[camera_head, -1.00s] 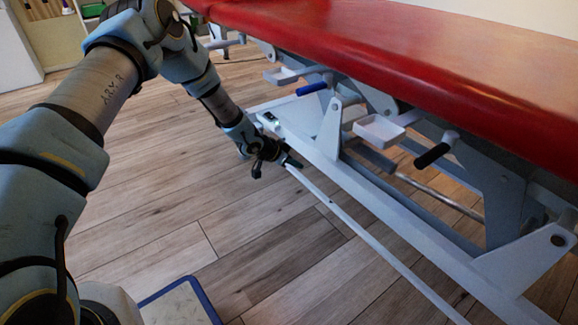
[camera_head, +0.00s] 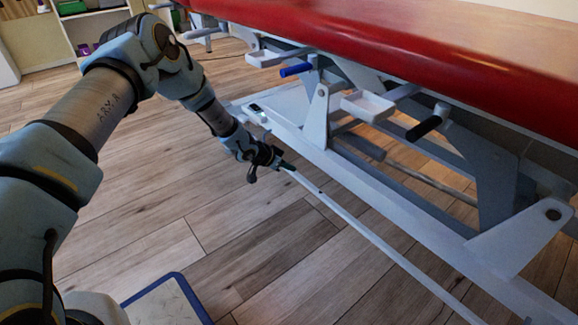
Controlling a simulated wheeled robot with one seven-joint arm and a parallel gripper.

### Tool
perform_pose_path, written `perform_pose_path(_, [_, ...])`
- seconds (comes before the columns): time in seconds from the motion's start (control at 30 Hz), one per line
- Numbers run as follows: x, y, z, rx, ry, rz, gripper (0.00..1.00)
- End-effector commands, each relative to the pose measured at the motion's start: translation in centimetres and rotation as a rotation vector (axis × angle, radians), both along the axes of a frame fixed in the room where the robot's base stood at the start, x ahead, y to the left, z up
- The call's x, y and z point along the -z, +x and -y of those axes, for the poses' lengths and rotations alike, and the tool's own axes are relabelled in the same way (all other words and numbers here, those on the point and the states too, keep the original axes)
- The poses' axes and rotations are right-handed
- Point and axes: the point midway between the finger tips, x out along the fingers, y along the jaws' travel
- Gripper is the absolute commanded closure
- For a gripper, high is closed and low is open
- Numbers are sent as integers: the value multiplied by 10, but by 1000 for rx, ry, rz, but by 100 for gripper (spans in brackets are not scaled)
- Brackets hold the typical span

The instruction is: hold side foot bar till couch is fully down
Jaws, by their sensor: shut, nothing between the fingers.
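The couch has a red padded top (camera_head: 400,50) over a white metal frame (camera_head: 350,185). The side foot bar (camera_head: 385,250) is a long thin white bar running low along the near side of the frame, just above the wood floor. My gripper (camera_head: 290,167) is shut, with its tips at the far end of the bar. They look to be touching or just above it; I cannot tell which. Nothing shows between the fingers.
White trays (camera_head: 367,104) and levers with a blue grip (camera_head: 297,70) and a black grip (camera_head: 424,128) stick out under the couch top. A blue-edged mat or board (camera_head: 165,300) lies at the bottom. Open wood floor (camera_head: 150,220) lies left of the couch.

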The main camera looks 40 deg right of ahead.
Motion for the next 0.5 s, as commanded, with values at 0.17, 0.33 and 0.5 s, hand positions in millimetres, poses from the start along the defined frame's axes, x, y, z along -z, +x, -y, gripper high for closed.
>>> perform_pose_path(0.17, [13, 0, -1, -1, 2, -2, 100])
perform_pose_path(0.33, [14, -1, -2, -1, 4, -2, 100])
perform_pose_path(0.5, [15, -1, -2, -1, 6, -2, 100])
